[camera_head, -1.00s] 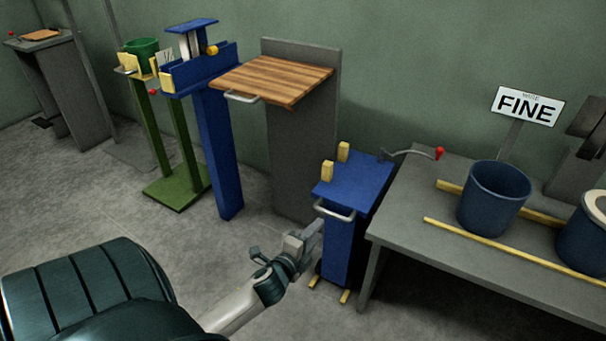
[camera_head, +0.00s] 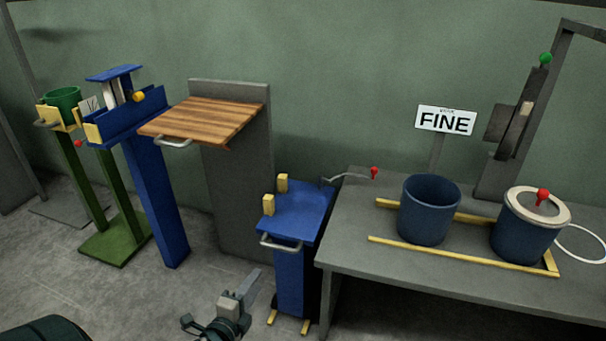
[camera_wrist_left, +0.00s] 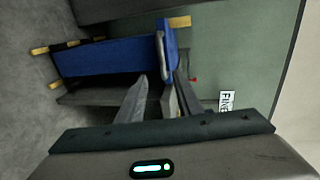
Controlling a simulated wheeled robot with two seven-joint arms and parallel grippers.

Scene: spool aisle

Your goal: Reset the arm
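My left gripper (camera_head: 252,283) is low at the bottom of the head view, left of the low blue stand (camera_head: 291,275) and apart from it in the picture. In the left wrist view its two fingers (camera_wrist_left: 161,78) stand apart with nothing visibly held between them. The blue stand (camera_wrist_left: 105,58) lies sideways beyond the fingers there, with its grey handle (camera_wrist_left: 161,48) ahead of them. In the head view this handle (camera_head: 280,244) is on the front of the stand's top. My right gripper is in neither view.
A grey bench (camera_head: 440,278) on the right bears a blue bucket (camera_head: 427,215), a lidded blue bucket (camera_head: 522,235) and yellow rails. A FINE sign (camera_head: 445,121) stands behind. A wooden shelf (camera_head: 200,119), a tall blue stand (camera_head: 160,200) and a green stand (camera_head: 117,240) are left. Floor shows between them.

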